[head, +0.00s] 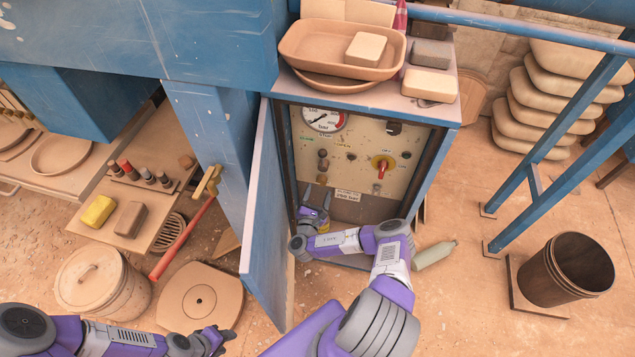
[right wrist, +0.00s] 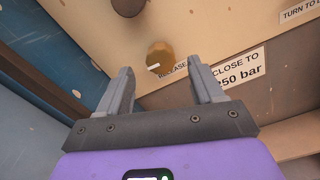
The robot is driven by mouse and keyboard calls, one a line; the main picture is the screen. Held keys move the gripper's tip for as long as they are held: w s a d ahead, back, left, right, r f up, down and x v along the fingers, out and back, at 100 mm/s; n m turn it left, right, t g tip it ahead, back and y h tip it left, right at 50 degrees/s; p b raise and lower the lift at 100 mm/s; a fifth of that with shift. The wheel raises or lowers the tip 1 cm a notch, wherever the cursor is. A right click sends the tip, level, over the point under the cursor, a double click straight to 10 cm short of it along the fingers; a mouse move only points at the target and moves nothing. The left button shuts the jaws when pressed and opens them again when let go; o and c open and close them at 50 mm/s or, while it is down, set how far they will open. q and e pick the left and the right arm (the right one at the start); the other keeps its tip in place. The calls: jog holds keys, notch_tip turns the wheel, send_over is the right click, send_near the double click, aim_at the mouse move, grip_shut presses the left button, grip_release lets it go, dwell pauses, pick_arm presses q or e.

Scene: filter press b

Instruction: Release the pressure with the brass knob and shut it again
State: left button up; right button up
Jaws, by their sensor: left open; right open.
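The brass knob (right wrist: 160,54) sits on the beige panel above a label that partly reads "RELEASE". In the right wrist view it lies ahead of and between the fingertips of my right gripper (right wrist: 162,78). That gripper is open and empty, and it looks apart from the knob. In the head view my right gripper (head: 317,196) is in the open cabinet, low at the panel's left. My left gripper (head: 217,340) is open and empty, low over the floor near a round-holed plate. The pressure gauge (head: 323,119), marked bar, is at the panel's top left.
The blue cabinet door (head: 268,220) stands open to the left of my right gripper. A red-handled switch (head: 381,168) is on the panel's right. A tray (head: 340,45) and blocks lie on the cabinet top. A bottle (head: 435,254) lies right of my right arm.

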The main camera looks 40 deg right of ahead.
aim_at(321, 183)
jog(key=shift+b+x, duration=0.55)
jog(key=shift+x, duration=1.75)
jog(key=shift+c, duration=0.3)
jog(key=c, duration=1)
